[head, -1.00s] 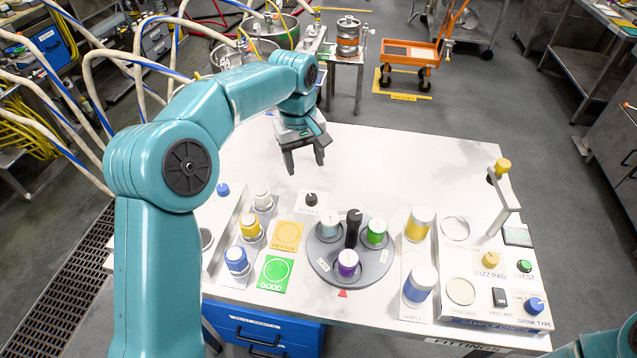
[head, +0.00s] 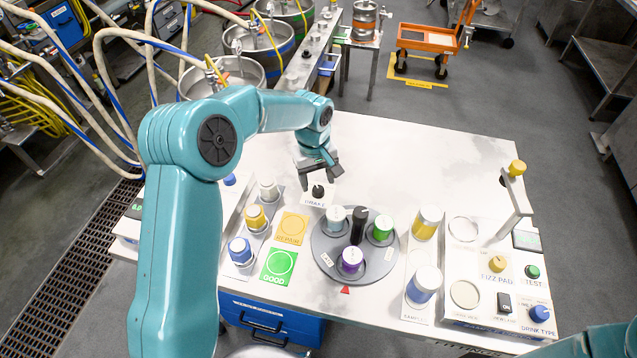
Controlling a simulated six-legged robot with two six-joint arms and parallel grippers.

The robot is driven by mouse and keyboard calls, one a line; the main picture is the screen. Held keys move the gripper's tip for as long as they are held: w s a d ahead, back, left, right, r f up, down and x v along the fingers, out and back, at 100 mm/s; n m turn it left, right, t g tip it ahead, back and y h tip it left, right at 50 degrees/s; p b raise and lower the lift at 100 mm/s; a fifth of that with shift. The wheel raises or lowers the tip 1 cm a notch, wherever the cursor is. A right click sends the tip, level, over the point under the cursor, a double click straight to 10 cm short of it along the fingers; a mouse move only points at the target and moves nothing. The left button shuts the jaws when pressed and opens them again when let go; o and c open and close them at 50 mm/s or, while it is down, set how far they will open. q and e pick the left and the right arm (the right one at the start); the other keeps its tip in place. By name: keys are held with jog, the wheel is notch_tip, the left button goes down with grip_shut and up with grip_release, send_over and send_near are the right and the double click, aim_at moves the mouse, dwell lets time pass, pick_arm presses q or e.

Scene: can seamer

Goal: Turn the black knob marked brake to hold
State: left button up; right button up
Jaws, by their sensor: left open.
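The black brake knob (head: 318,191) stands on a small white plate lettered BRAKE (head: 319,202) on the white table, behind the round grey turntable. My left gripper (head: 321,182) comes in from the left in the head view. Its fingers are apart and point down close to the knob, at its back side. I cannot tell whether a finger touches the knob. Of my right arm only a teal part shows at the lower right corner; its gripper is out of the picture.
The grey turntable (head: 378,270) carries several cans and a black post (head: 358,225) just in front of the knob. A green GOOD tile (head: 280,264) and a yellow REPAIR tile (head: 292,228) lie to its left. The table's back right is clear.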

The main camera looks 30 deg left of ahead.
aim_at(318, 189)
pick_arm(q)
notch_tip(318, 189, down, 2)
jog(key=shift+f, duration=0.2)
jog(key=shift+w+f, duration=0.15)
jog(key=shift+f, duration=0.35)
jog(key=c, duration=1.1)
jog(key=shift+o, duration=0.2)
